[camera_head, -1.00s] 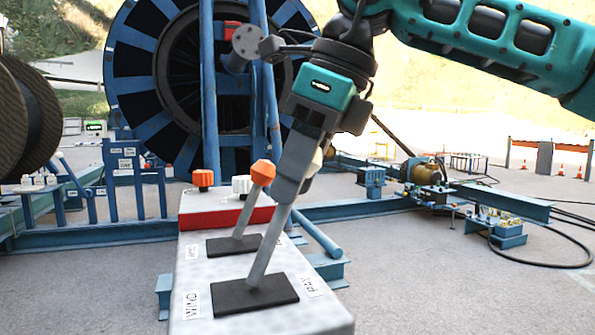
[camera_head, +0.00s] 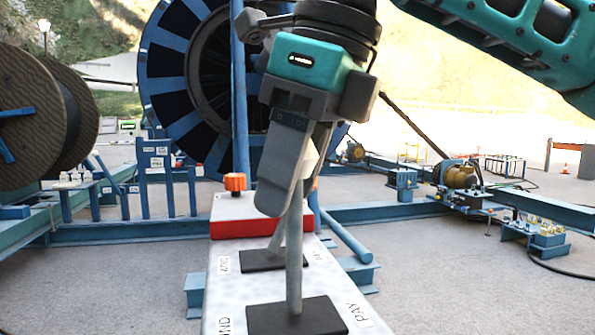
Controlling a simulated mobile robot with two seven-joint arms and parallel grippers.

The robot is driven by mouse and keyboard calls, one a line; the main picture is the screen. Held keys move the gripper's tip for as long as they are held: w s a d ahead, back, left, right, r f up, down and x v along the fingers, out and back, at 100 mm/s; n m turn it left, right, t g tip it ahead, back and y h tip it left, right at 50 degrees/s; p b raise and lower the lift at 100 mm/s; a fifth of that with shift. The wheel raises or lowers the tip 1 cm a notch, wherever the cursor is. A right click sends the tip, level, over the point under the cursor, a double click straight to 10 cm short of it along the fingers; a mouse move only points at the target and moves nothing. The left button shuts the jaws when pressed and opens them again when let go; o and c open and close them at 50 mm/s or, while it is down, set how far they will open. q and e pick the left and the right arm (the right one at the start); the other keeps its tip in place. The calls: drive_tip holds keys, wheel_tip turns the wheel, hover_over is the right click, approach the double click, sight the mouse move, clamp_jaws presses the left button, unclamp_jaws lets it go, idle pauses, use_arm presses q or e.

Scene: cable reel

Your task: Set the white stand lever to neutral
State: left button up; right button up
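The pale console stand (camera_head: 240,290) carries two levers, with plates lettered PAY on the right and WIND, partly cut off, on the left. The near lever (camera_head: 295,260) rises almost upright from its dark base plate (camera_head: 296,317); its white knob (camera_head: 311,157) shows partly between the fingers. My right gripper (camera_head: 300,165) comes from above and appears shut on this knob; its near finger hides much of it. The far lever (camera_head: 278,236) leans right, its orange knob mostly hidden behind the gripper. My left gripper is not in view.
A red block (camera_head: 260,222) with an orange button (camera_head: 235,183) sits at the stand's far end. A large blue reel (camera_head: 190,80) stands behind and a cable drum (camera_head: 45,115) at left. Blue floor beams (camera_head: 130,230) surround the stand; grey ground is clear at left front.

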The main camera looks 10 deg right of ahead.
drive_tip(key=o, duration=0.3)
drive_tip(key=p+v, duration=0.2)
drive_tip(key=v, duration=1.1)
drive_tip(key=shift+f, duration=0.1)
